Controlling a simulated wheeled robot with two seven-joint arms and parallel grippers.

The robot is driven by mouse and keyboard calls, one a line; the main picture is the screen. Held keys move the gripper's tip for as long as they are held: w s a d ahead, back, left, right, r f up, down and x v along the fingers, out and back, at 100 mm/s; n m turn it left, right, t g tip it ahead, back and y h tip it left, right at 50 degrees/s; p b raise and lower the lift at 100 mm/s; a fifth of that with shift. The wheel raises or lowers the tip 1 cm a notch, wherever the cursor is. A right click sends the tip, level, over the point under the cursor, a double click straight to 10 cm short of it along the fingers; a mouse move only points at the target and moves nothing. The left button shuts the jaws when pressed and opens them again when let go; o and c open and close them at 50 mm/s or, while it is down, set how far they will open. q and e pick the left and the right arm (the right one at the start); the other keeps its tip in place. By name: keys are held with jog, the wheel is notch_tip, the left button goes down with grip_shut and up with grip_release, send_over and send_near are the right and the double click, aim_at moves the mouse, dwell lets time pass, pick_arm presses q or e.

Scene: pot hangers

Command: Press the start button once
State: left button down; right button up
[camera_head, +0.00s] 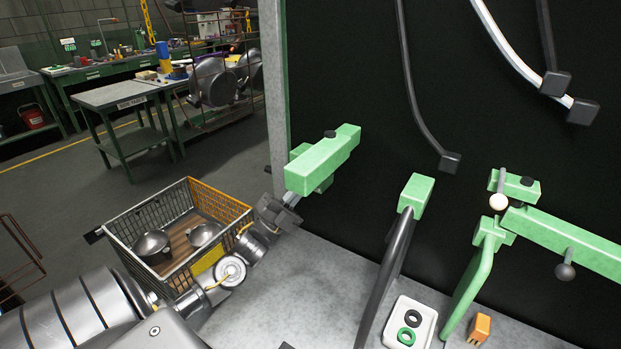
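A small white panel (407,325) lies low in the picture on the grey surface. It carries a black ring (412,317) and a green ring (406,336) that look like buttons. No label is readable, so I cannot tell for sure which is the start button. My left arm comes in from the lower left. My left gripper (281,211) is at the grey surface's left edge, just below a green block (322,161), well up and left of the panel. Its fingers are dark and small, and their opening is unclear. My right gripper is not in view.
A wire basket (127,259) with metal pots stands left of the grey surface (311,296). A black curved bar with a green top (415,194) rises left of the panel. A green curved piece (472,283) and an orange block (480,328) stand right of it.

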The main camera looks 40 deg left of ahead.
pick_arm(q)
jog(key=shift+w, duration=0.15)
dwell(0.5)
jog(key=shift+w, duration=0.3)
jog(key=shift+w+a+b, duration=0.1)
jog(key=shift+w+b, duration=0.25)
jog(key=shift+w, duration=0.1)
dwell(0.7)
jog(key=shift+s, duration=0.1)
jog(key=shift+s+p, duration=0.35)
jog(key=shift+s, duration=0.4)
jog(key=shift+s+d+p, duration=0.2)
jog(key=shift+s+p, duration=0.25)
jog(key=shift+s, duration=0.8)
jog(key=shift+s+d+p, duration=0.2)
jog(key=shift+s+p, duration=0.25)
jog(key=shift+s, duration=0.8)
